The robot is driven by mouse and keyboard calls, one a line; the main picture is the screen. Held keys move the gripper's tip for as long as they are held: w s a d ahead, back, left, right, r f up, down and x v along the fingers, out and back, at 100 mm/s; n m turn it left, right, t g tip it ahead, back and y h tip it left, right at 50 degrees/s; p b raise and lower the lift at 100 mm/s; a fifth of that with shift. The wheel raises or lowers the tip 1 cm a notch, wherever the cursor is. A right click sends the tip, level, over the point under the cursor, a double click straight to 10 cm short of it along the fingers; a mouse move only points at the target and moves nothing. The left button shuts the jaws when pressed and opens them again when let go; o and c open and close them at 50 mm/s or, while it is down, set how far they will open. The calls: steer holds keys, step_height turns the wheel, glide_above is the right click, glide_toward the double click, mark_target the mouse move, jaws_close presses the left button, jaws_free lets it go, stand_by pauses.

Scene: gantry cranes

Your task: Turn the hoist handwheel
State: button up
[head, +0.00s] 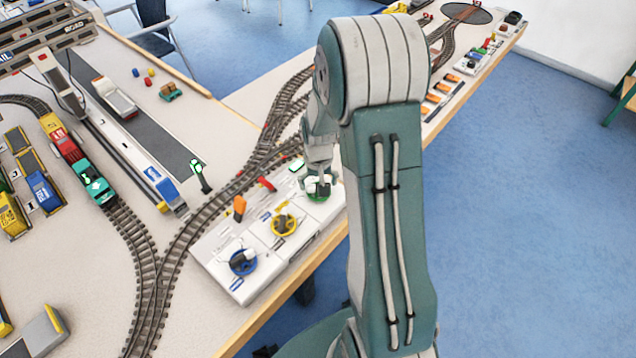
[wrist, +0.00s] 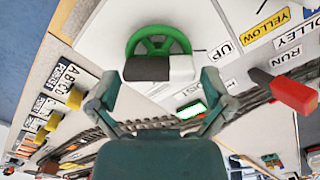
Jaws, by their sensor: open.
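A green handwheel (wrist: 160,36) with a black-and-white bar (wrist: 160,68) across its near side is on a white control panel (wrist: 188,22). My gripper (wrist: 157,82) is open, with its fingers spread on either side, just short of the bar. I cannot tell whether they touch it. In the head view my gripper (head: 318,183) is over the green handwheel (head: 322,196), partly hiding it. A yellow handwheel (head: 284,224) and a blue handwheel (head: 243,262) are on the same panel, nearer the front. I cannot read which wheel is marked hoist.
A red lever (head: 267,184) and an orange lever (head: 239,207) stand on the panel beside the wheels; the red lever (wrist: 292,92) is right of my gripper in the wrist view. Model tracks (head: 200,215), a train (head: 92,180) and a crane (head: 62,80) lie left.

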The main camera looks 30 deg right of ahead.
step_height(320, 180, up, 12)
stand_by(0.5)
